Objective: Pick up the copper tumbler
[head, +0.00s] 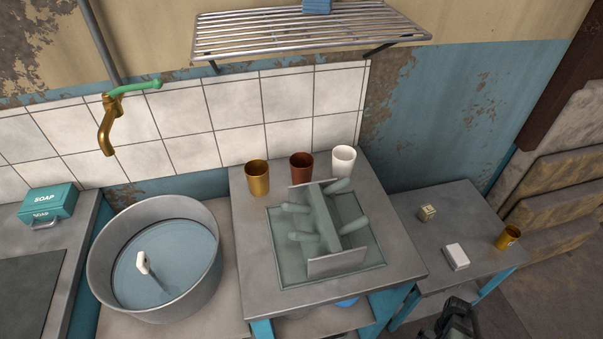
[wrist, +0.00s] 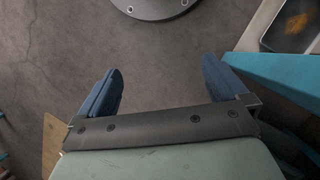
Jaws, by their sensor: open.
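The copper tumbler is the reddish-brown cup (head: 301,167), upright at the back of the grey counter in the head view. It stands between a brass-coloured cup (head: 257,178) on its left and a white cup (head: 343,160) on its right, apart from both. My gripper (wrist: 161,66) shows in the wrist view with its two blue fingers wide apart and nothing between them. It is over bare floor, and no tumbler shows in that view. A dark mechanical part at the lower right of the head view may be my arm.
A grey-green rack with rounded pegs (head: 326,222) stands in front of the cups. A round metal basin (head: 110,267) holds water at the left. A low side table (head: 462,207) at the right bears a gold cup (head: 508,238) and small boxes. A wire shelf (head: 300,33) hangs above.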

